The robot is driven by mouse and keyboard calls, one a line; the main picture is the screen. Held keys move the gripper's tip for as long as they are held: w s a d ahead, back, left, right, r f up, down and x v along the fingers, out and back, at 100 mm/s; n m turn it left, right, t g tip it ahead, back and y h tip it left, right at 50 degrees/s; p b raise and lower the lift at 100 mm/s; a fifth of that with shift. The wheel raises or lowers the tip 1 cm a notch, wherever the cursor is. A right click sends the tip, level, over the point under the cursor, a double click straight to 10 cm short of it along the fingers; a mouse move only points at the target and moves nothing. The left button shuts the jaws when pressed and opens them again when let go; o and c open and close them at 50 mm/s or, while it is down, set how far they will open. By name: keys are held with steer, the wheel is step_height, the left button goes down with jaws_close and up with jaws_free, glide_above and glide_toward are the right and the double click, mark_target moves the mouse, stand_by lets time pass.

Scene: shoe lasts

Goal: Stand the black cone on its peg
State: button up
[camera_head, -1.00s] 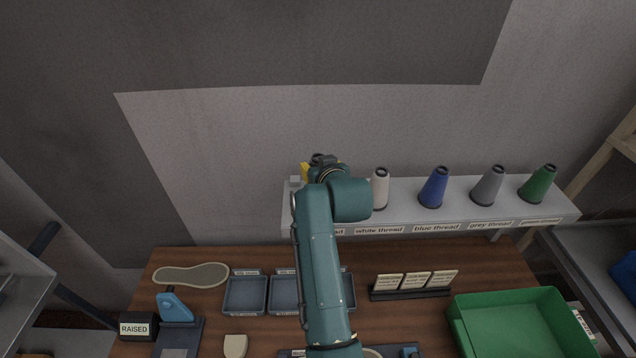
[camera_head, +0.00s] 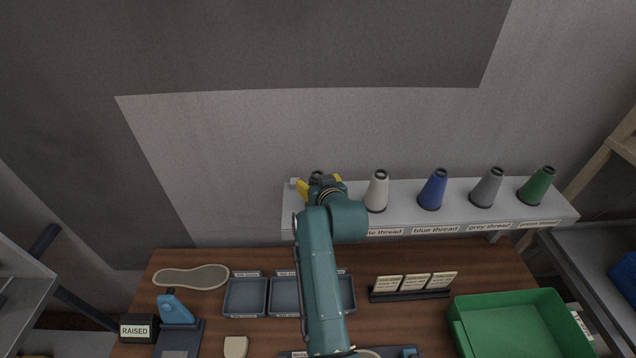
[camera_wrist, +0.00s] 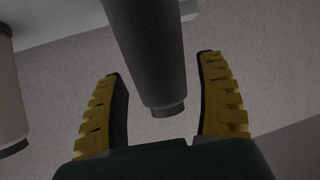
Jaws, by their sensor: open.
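The black cone (camera_wrist: 152,50) shows dark grey in the wrist view, where its narrow end points down in the picture. In the head view only its top (camera_head: 317,176) shows, at the left end of the shelf, level with the other cones' tops. My gripper (camera_head: 320,183) is open around the cone. In the wrist view its yellow fingers (camera_wrist: 162,68) stand on either side with gaps between them and the cone. My gripper and wrist hide the cone's base and its peg in the head view.
A white cone (camera_head: 377,192) stands close to the right of my gripper. Blue (camera_head: 433,190), grey (camera_head: 486,188) and green (camera_head: 537,187) cones follow along the labelled shelf (camera_head: 405,216). Grey trays (camera_head: 245,312) and a green bin (camera_head: 473,347) are on the table below.

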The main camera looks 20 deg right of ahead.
steer(key=shift+r+p, duration=0.3)
steer(key=shift+s, duration=0.25)
steer(key=b+v, duration=0.2)
steer(key=v, duration=0.9)
steer(key=s+a+r+t, duration=0.4)
steer(key=s+a+r, duration=0.2)
steer(key=s+r, duration=0.3)
steer(key=s+a+r+n+t+y, duration=0.1)
steer(key=s+a+r+t, duration=0.4)
steer(key=r, duration=1)
steer(key=s+a, duration=0.2)
steer(key=s, duration=0.2)
steer(key=shift+s, duration=0.35)
steer(key=shift+a+r, duration=0.1)
